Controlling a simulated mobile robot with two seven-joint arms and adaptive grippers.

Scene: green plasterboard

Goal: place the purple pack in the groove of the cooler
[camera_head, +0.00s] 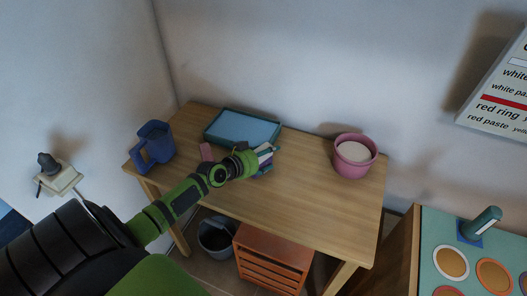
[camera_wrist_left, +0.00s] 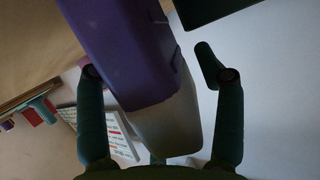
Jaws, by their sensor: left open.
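The purple pack (camera_wrist_left: 125,55) fills the middle of the left wrist view, between the two dark fingers. A pale grey part (camera_wrist_left: 165,125) adjoins its lower end; I cannot tell whether it belongs to the pack. In the head view a small bit of blue-purple (camera_head: 264,170) shows by my left gripper (camera_head: 260,158), mostly hidden. The left gripper is open, its fingers on either side of the pack, over the table's left half. I cannot tell whether they touch it. No cooler with a groove can be made out for sure. My right gripper is not in view.
On the wooden table (camera_head: 310,205) are a blue pitcher (camera_head: 154,146), a teal tray with a light-blue inside (camera_head: 243,128), a small pink block (camera_head: 206,152) and a pink pot (camera_head: 354,157). The table's right front is clear. A dark bin and an orange drawer unit (camera_head: 272,256) stand below.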

